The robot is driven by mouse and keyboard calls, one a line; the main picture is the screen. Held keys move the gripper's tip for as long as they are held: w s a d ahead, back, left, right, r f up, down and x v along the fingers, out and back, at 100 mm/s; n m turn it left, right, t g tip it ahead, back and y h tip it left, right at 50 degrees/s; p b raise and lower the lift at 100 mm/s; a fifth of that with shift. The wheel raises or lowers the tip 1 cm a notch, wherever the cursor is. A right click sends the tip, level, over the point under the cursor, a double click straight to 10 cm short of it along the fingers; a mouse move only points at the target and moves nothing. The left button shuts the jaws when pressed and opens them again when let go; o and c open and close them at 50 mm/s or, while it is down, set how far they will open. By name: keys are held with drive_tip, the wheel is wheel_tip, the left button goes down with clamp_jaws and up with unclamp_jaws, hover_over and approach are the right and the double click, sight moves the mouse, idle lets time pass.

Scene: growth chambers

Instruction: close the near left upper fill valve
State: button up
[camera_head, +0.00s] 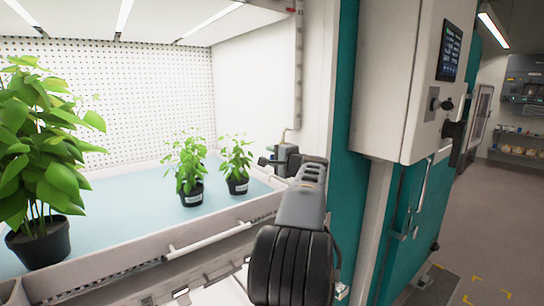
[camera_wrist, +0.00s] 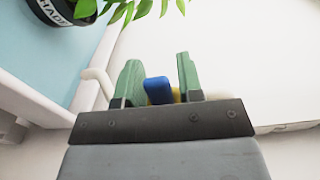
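In the wrist view my gripper (camera_wrist: 157,62) has its two green fingers spread apart. A blue piece (camera_wrist: 158,90), which looks like the valve's lever, shows between them with a bit of yellow behind it. Contact with either finger cannot be made out. A pale curved pipe (camera_wrist: 101,82) is just left of the fingers. In the head view my arm reaches to the chamber's right inner wall, beside a beige pipe (camera_head: 285,134). The valve body and the fingers are hidden or too small to tell there.
Two small potted plants (camera_head: 192,193) (camera_head: 237,185) stand left of my arm on the blue chamber floor (camera_head: 130,203). A large potted plant (camera_head: 40,245) is at far left. The chamber's front ledge with a white rail (camera_head: 210,240) runs below. A control box (camera_head: 405,90) is outside at right.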

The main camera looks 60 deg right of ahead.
drive_tip(key=shift+o, duration=0.9)
drive_tip(key=shift+a, duration=0.1)
drive_tip(key=b+v, duration=0.4)
drive_tip(key=v, duration=0.9)
drive_tip(key=shift+s+a, duration=0.15)
drive_tip(key=shift+s, duration=0.15)
wheel_tip(320, 180, down, 11)
drive_tip(key=g, duration=0.4)
drive_tip(key=w+a+f+n+g+y, duration=0.2)
drive_tip(key=a+f+n+g, duration=0.1)
drive_tip(key=a+f, duration=0.35)
drive_tip(key=w+a+f+n+g+y, duration=0.2)
drive_tip(key=w+a+f, duration=0.1)
drive_tip(key=a+f, duration=0.3)
drive_tip(key=a+f+n+g, duration=0.2)
drive_tip(key=a+n, duration=0.6)
drive_tip(key=a, duration=0.7)
drive_tip(key=a+f+n+g+y, duration=0.1)
drive_tip(key=a+f+n+g, duration=0.1)
drive_tip(key=a+f+n, duration=0.3)
drive_tip(key=a+n, duration=0.4)
drive_tip(key=a, duration=0.7)
drive_tip(key=shift+s+g, duration=0.3)
drive_tip(key=shift+s, duration=0.05)
